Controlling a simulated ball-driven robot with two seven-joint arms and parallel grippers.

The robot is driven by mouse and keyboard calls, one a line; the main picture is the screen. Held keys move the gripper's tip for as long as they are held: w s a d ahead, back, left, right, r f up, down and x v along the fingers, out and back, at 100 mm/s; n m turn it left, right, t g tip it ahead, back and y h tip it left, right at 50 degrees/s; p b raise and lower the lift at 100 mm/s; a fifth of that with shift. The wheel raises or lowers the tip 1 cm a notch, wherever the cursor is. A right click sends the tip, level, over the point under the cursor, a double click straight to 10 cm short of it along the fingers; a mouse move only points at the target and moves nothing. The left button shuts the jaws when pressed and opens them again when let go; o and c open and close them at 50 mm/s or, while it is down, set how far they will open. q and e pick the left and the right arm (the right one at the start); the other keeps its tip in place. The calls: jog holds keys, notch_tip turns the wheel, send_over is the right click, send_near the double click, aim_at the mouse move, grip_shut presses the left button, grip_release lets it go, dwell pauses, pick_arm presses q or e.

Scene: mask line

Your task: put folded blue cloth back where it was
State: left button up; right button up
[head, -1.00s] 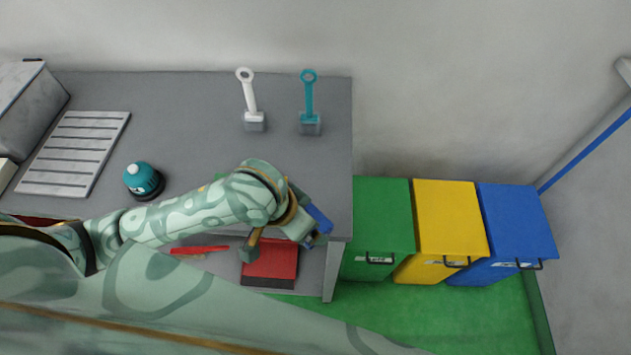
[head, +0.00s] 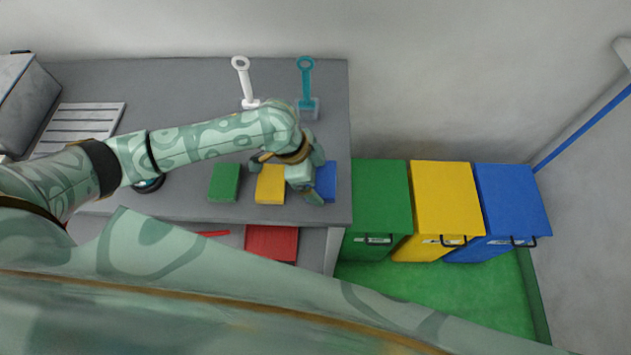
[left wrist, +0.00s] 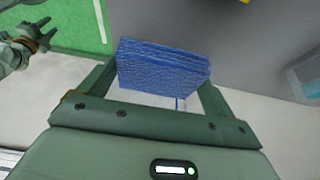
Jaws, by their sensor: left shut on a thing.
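The folded blue cloth (head: 328,181) is at the right end of a row on the grey table, beside the folded yellow cloth (head: 270,184). My left gripper (head: 320,182) is shut on it. In the left wrist view the blue cloth (left wrist: 163,67) sits between the two fingers. Whether its underside touches the table is hidden. A folded green cloth (head: 224,182) lies left of the yellow one. A gripper of mine, apparently the right (left wrist: 30,42), shows at the upper left of the left wrist view, too small to read its jaws.
A white scoop (head: 245,82) and a teal scoop (head: 306,82) stand behind the row. Green (head: 380,200), yellow (head: 446,200) and blue (head: 510,200) bins stand right of the table.

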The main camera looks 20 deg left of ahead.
pick_arm(q)
jog(key=shift+w+a+f, duration=0.1)
jog(key=shift+w+f, duration=0.1)
jog(key=shift+f, duration=0.05)
jog(key=f, duration=0.1)
jog(key=f+b, duration=0.1)
jog(key=f, duration=0.2)
jog(key=shift+w+a, duration=0.2)
jog(key=shift+w, duration=0.15)
jog(key=shift+r, duration=0.1)
jog(key=o, duration=0.6)
